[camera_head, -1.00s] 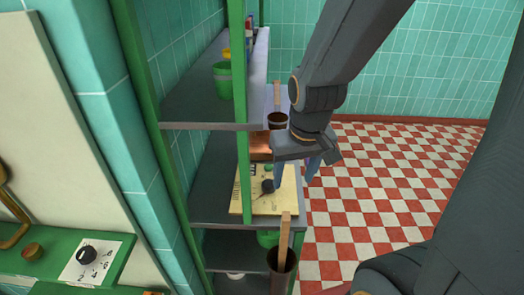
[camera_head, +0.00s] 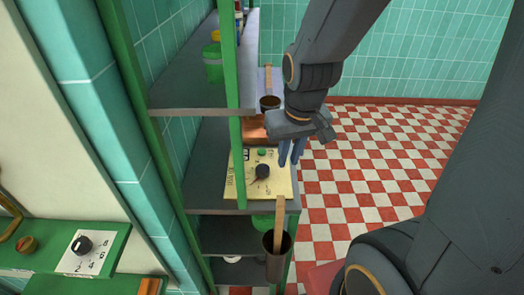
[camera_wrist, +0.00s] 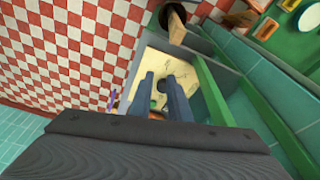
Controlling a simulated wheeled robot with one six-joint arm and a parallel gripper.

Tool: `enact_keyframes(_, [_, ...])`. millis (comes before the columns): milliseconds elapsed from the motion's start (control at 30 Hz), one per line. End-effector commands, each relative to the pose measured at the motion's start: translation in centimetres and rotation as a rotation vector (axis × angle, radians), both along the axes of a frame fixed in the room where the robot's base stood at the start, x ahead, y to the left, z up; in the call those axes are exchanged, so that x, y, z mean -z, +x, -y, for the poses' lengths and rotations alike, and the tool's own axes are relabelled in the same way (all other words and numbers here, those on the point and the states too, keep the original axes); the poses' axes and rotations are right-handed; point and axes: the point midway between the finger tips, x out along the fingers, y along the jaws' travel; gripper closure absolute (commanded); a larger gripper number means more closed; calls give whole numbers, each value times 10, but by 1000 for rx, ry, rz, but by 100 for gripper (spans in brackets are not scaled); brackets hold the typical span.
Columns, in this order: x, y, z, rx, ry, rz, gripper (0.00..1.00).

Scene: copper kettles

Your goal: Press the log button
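A cream panel (camera_head: 240,185) lies on the middle shelf of the green-framed rack. It bears a black knob (camera_head: 262,171), a small green button (camera_head: 262,152) and dark lettering too small to read. I cannot tell for sure that the green button is the log button. My gripper (camera_head: 291,156) is just right of the button, over the panel's right edge, pointing down. In the wrist view its two fingers (camera_wrist: 167,95) are apart, with the panel (camera_wrist: 155,62) and the dark knob (camera_wrist: 171,80) beyond. Nothing shows between the fingers. The green button is not clear there.
An upper shelf (camera_head: 185,88) holds a green pot (camera_head: 213,65). Checkered floor (camera_head: 390,170) is open at right.

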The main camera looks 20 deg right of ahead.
Motion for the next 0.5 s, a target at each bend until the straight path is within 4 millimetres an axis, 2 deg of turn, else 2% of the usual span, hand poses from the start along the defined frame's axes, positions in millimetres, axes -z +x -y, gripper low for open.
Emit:
enact_keyframes(33, [0, 0, 0, 0, 0, 0, 92])
enact_keyframes(100, [0, 0, 0, 0, 0, 0, 100])
enact_keyframes(500, [0, 0, 0, 0, 0, 0, 100])
